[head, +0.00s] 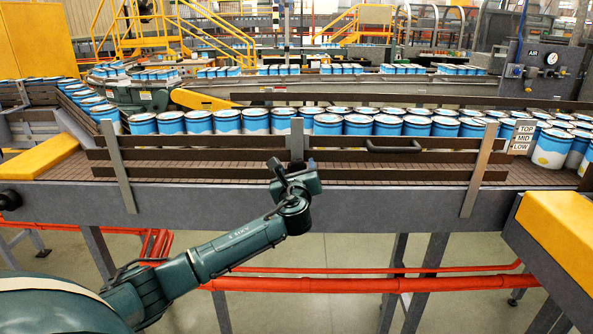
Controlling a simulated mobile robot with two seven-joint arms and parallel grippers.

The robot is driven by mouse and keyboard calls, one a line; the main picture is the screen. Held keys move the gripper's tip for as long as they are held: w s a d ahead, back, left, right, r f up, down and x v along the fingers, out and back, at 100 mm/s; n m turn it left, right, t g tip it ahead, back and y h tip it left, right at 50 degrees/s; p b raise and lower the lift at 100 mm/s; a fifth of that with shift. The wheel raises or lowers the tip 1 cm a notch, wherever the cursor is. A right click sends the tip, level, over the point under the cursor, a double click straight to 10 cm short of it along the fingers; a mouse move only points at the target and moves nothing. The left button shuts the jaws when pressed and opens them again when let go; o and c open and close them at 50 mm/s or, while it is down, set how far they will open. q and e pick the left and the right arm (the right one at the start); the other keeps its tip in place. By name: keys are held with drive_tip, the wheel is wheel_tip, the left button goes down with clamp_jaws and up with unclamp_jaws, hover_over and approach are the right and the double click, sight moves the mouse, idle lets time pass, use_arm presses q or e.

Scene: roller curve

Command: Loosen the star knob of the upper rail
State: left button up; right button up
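The upper rail (200,142) is a long dark bar along the near side of the conveyor, in front of the cans. It is fixed to grey upright brackets, with one in the middle (297,138). My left gripper (289,168) is in front of the lower part of this middle bracket, below the upper rail. Its dark fingers point up toward the rails. I cannot tell whether they are open or touch anything. No star knob can be made out; the gripper covers part of the bracket. My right gripper is not in view.
White and blue cans (360,124) stand in rows on the conveyor behind the rails. A dark handle (394,147) sits on the rails to the right. A TOP/MID/LOW sign (523,136) stands further right. Red pipes (380,285) run below; a yellow guard (562,235) is at right.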

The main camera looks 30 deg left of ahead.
use_arm(q)
drive_tip(key=c, duration=0.9)
